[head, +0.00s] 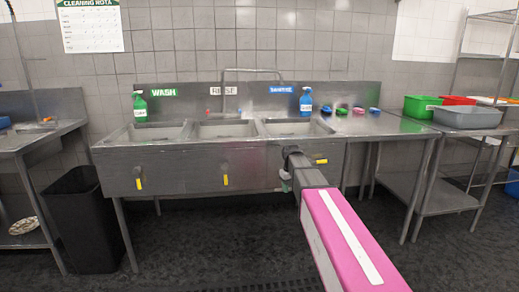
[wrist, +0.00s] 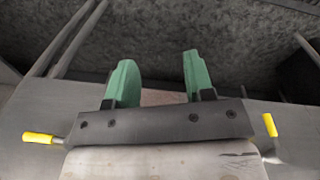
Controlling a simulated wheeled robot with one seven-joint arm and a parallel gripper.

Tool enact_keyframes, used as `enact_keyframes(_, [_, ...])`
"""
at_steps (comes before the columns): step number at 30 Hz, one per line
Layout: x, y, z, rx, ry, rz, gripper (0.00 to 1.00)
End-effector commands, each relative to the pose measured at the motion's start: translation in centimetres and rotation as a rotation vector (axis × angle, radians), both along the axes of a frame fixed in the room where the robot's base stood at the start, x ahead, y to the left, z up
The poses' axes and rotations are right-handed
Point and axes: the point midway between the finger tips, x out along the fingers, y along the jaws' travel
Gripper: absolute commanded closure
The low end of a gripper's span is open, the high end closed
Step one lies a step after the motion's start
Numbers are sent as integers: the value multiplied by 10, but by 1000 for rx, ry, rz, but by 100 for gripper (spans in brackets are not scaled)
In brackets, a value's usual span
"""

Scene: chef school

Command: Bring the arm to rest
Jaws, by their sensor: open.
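My arm (head: 345,235) is pink with a white stripe and reaches from the lower right of the head view to the front of the sink unit. In the wrist view my gripper (wrist: 158,65) has two green fingers spread apart, with nothing between them. In the head view the gripper is mostly hidden by the end of my arm, close to the sink's front panel. The grey metal sink unit (head: 200,172) has three basins. Its yellow tap levers show at the left (wrist: 38,138) and right (wrist: 270,125) of the wrist view.
A green spray bottle (head: 139,107) and a blue one (head: 306,102) stand on the sink unit. A dark bin (head: 82,220) stands at lower left. A side table at right holds a grey tub (head: 465,117) and a green crate (head: 420,106). Dark floor lies open in front.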

Motion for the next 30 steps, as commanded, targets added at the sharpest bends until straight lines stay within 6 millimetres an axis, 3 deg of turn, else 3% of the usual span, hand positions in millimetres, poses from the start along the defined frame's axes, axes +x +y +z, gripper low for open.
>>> enact_keyframes(1, [-31,-7,-21,4,8,-34,52])
enact_keyframes(6, [-99,-21,-77,20,22,-149,52])
enact_keyframes(12, [-181,-35,-127,37,37,-286,52])
enact_keyframes(16, [-224,-41,-148,45,45,-360,52])
enact_keyframes(21, [-254,-45,-162,51,50,-416,52])
enact_keyframes(30, [-257,-46,-165,53,49,-430,52])
